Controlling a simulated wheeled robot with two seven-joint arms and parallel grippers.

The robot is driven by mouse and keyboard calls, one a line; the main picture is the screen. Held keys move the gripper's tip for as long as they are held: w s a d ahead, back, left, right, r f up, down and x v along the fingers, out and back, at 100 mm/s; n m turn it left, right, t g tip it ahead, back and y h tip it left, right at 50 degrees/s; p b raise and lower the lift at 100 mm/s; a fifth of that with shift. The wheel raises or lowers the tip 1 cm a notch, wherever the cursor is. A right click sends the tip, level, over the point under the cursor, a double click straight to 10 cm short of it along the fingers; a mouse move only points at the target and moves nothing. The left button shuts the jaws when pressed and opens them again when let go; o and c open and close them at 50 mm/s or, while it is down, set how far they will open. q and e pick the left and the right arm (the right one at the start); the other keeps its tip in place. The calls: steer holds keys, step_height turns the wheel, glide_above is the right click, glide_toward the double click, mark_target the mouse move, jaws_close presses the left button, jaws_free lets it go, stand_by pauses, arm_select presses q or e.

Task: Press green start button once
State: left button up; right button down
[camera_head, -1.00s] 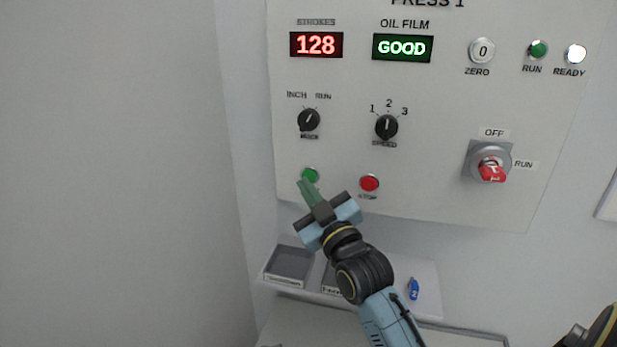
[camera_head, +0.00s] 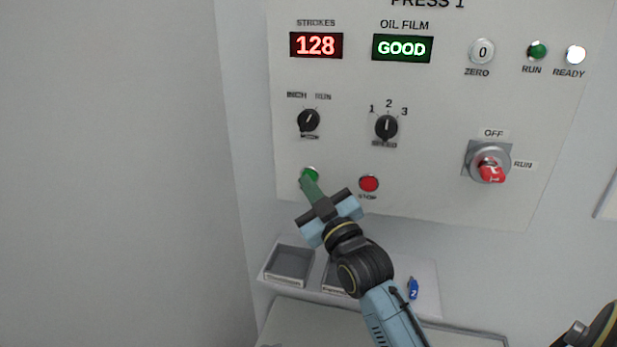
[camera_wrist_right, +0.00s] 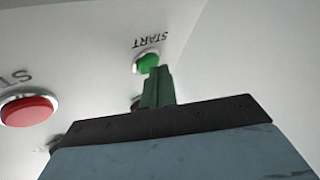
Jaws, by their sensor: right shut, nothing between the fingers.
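The green start button (camera_head: 313,173) sits at the lower left of the white PRESS 1 panel (camera_head: 440,165). It also shows in the right wrist view (camera_wrist_right: 147,62), in a silver ring beside the word START. My right gripper (camera_head: 307,177) is shut and empty, its green fingers pointing at the button. In the head view the fingertips overlap the button's lower left part. In the right wrist view the fingertips (camera_wrist_right: 160,72) cover its lower right edge. I cannot tell whether they touch it. My left gripper is not in view.
The red stop button (camera_head: 369,184) is close to the right of the fingers. Above are two black selector knobs (camera_head: 308,120) (camera_head: 386,127). A red switch (camera_head: 491,170) is at right. The READY lamp (camera_head: 576,55) is white. A grey tray (camera_head: 290,263) is below the panel.

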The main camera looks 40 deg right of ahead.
steer(key=shift+w+d, duration=0.1)
stand_by(0.6)
steer(key=shift+s+a+p, duration=0.35)
steer(key=shift+s+a, duration=0.2)
steer(key=shift+a, duration=0.05)
steer(key=s+a+p, duration=0.1)
steer(key=s+a, duration=0.2)
steer(key=shift+s+a, duration=0.1)
steer(key=shift+a, duration=0.3)
stand_by(0.8)
